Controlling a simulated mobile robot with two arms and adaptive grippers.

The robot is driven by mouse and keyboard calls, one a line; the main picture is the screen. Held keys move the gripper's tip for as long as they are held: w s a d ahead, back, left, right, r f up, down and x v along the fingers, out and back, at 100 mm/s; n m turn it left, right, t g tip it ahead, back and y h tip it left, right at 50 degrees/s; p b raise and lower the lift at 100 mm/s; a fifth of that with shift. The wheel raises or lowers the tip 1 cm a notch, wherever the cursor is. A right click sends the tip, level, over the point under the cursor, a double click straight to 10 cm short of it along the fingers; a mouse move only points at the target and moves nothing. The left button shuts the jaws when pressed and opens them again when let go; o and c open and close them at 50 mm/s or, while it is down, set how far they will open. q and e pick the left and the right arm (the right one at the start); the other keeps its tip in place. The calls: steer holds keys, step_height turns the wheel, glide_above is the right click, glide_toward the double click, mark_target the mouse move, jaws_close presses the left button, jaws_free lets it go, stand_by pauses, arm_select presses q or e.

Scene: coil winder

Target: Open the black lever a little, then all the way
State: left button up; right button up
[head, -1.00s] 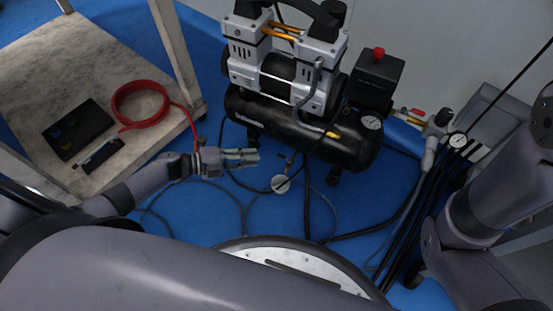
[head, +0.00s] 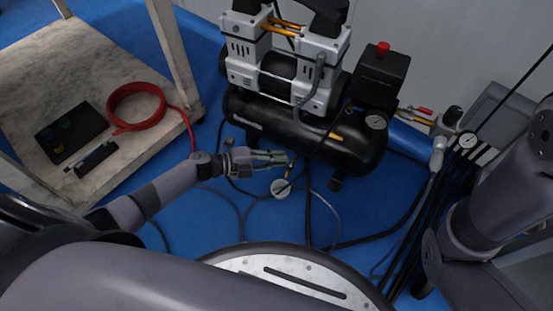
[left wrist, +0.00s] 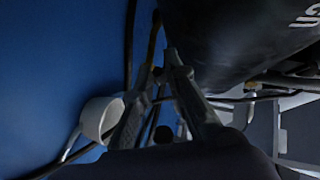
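My left gripper (head: 288,158) reaches in from the left, low in front of the compressor tank (head: 300,140). Its two fingers lie close together beside a brass fitting (head: 289,171) above a small round gauge (head: 281,188). In the left wrist view the fingers (left wrist: 165,70) converge near a small dark piece (left wrist: 181,72), possibly the black lever. I cannot tell whether they touch or grip it. The back of the gauge (left wrist: 100,118) shows left of the fingers. My right gripper is not in view; only right arm links show.
The black tank overhangs close beside the fingers. Hoses and cables cross the blue floor (head: 225,215). A marble-topped table (head: 75,50) at left holds a red coiled hose (head: 137,105) and a black tray (head: 72,132). A red-handled valve (head: 425,111) is at right.

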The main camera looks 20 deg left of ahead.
arm_select(q)
jaws_close()
steer(key=n+t+y+p, duration=0.1)
steer(key=s+n+t+y+p, duration=0.1)
steer(key=p, duration=0.1)
steer(key=n+t+p, duration=0.1)
steer(key=p, duration=0.1)
steer(key=shift+s+d+r+y, duration=0.25)
steer(key=shift+d+r+y, duration=0.05)
steer(key=shift+r+y, duration=0.1)
steer(key=shift+s+f+n+t+y+p, duration=0.1)
steer(key=shift+f+n+t+y+p, duration=0.15)
steer(key=shift+n+y, duration=0.2)
steer(key=shift+s+f+n+t+y+p, duration=0.15)
steer(key=shift+n+t+y, duration=0.2)
steer(key=shift+n, duration=0.2)
steer(key=shift+y, duration=0.4)
steer(key=shift+o, duration=1.1)
jaws_free()
